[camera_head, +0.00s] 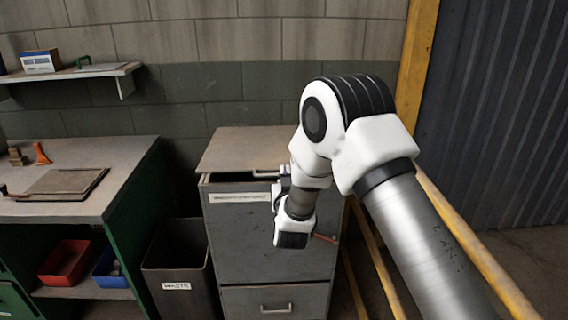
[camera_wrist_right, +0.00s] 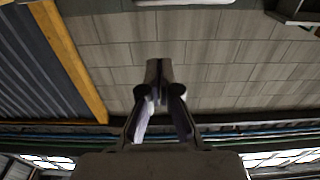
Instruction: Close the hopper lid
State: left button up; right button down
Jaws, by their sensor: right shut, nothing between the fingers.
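The hopper is most likely the grey cabinet (camera_head: 262,235) in the middle of the head view. Its flat brown-grey lid (camera_head: 245,148) lies over the top, with a dark gap under its front edge, so it looks slightly raised. A light handle shows at the lid's front edge (camera_head: 268,173). My right gripper (camera_head: 284,178) is close to this front edge, partly hidden by my wrist; whether it touches the lid I cannot tell. In the right wrist view its fingers (camera_wrist_right: 160,78) are together and empty, pointing towards the block wall. My left gripper is out of view.
A green-framed workbench (camera_head: 85,150) with a board on it stands at the left. A dark bin (camera_head: 178,262) stands between bench and cabinet. A wall shelf (camera_head: 70,73) is at upper left. Yellow rails (camera_head: 470,240) run at the right. A red lever (camera_head: 325,238) shows on the cabinet's right.

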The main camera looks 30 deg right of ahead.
jog(key=x, duration=0.2)
jog(key=p+x, duration=0.1)
jog(key=x, duration=0.2)
jog(key=p+x, duration=0.1)
jog(key=x, duration=0.1)
jog(key=shift+w+d+r, duration=0.25)
jog(key=shift+r, duration=0.05)
jog(key=f, duration=0.2)
jog(key=s+f+p, duration=0.1)
jog(key=f, duration=0.1)
jog(key=shift+a+f, duration=0.1)
jog(key=shift+a, duration=0.2)
